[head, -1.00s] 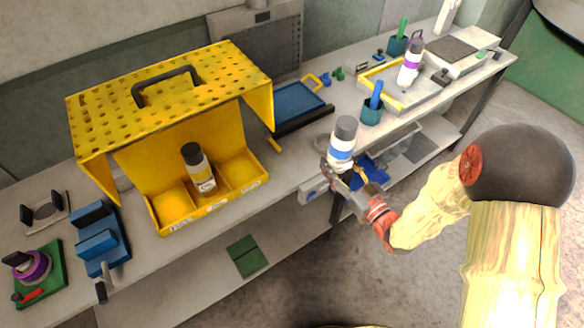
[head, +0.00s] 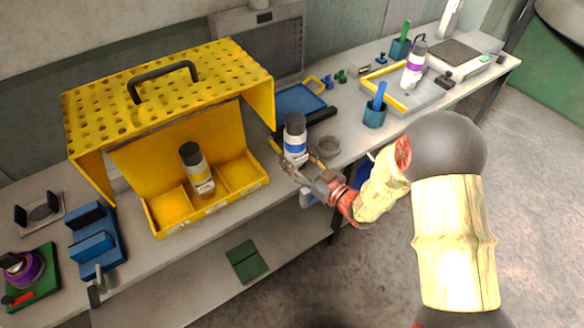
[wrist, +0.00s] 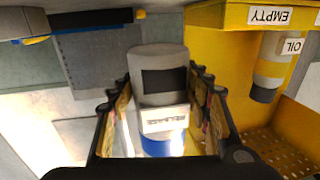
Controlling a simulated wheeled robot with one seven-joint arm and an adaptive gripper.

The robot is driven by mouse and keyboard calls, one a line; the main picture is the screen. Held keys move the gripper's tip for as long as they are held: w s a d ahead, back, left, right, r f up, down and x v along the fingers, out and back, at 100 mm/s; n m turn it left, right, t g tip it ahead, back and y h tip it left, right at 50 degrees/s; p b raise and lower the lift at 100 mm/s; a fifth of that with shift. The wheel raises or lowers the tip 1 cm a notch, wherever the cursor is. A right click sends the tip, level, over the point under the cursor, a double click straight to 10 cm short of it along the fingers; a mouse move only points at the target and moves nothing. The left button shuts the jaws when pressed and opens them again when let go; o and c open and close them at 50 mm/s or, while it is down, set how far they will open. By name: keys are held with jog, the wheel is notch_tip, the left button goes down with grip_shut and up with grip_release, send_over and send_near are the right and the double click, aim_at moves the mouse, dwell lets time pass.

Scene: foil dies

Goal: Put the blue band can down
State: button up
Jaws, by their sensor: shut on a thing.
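The blue band can (head: 295,138) is white with a dark grey cap and a blue band. My gripper (head: 293,166) is shut on its lower part, and the can looks upright. It is near the bench's front edge, just right of the yellow box. I cannot tell whether its base touches the bench. In the wrist view the can (wrist: 160,90) sits between both fingers, with a label and the blue band showing.
The yellow perforated box (head: 255,95) holds a yellow band can (head: 197,170) in its middle compartment; other compartments look empty. A grey ring (head: 328,146) lies right of the held can. A blue tray (head: 298,99) is behind. A teal cup (head: 375,115) stands further right.

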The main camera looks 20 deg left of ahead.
jog(key=shift+w+a+f, duration=0.3)
jog(key=shift+a+f, duration=0.05)
jog(key=shift+f, duration=0.15)
jog(key=shift+w+a+f, duration=0.25)
jog(key=shift+a+f, duration=0.05)
jog(key=shift+f, duration=0.2)
jog(key=shift+f+b, duration=0.9)
jog(key=shift+f, duration=0.5)
jog(key=shift+f, duration=0.2)
jog(key=o, duration=1.6)
